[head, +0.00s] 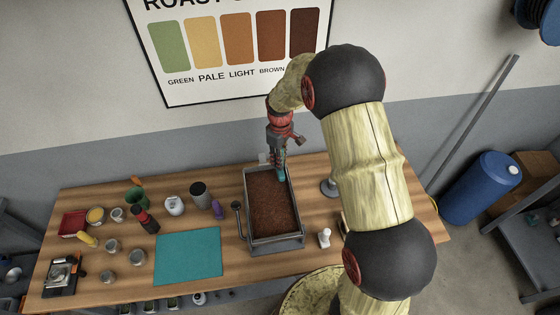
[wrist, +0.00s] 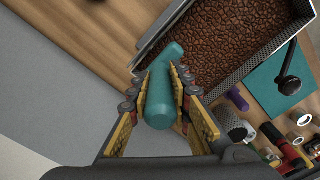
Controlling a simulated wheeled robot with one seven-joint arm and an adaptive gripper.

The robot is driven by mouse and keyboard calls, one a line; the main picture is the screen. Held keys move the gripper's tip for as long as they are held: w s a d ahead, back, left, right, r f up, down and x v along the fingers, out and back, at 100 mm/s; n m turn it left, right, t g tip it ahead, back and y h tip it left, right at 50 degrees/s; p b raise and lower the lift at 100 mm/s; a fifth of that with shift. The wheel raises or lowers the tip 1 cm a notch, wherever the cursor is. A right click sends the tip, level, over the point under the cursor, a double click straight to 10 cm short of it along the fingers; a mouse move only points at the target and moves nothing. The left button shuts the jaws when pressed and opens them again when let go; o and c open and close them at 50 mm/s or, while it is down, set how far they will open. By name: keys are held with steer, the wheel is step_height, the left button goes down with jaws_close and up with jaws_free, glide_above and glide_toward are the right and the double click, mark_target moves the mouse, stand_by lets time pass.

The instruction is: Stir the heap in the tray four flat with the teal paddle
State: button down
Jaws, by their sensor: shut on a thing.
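A metal tray (head: 247,218) full of brown beans (head: 270,203) stands at the middle of the table. In the wrist view the beans (wrist: 225,45) fill the upper part, behind the tray's pale wall (wrist: 160,28). My gripper (head: 280,160) is at the tray's far right corner, pointing down. It is shut on the teal paddle (head: 282,174); in the wrist view the paddle's thick teal handle (wrist: 160,98) lies between my two fingers (wrist: 161,82). The paddle's far end overlaps the tray's edge and beans there; whether it touches them I cannot tell.
A crank with a dark knob (head: 237,206) stands at the tray's left side. A teal mat (head: 188,256) lies to the left, with several cups and jars beyond it. A small white object (head: 324,237) stands right of the tray. The wall is close behind.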

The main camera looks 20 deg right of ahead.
step_height(320, 180, up, 2)
steer(key=shift+r+p, duration=0.1)
steer(key=shift+p, duration=0.35)
steer(key=w+d+r+p, duration=0.1)
steer(key=w+d+r, duration=0.1)
steer(key=w, duration=0.8)
steer(key=shift+r, duration=0.45)
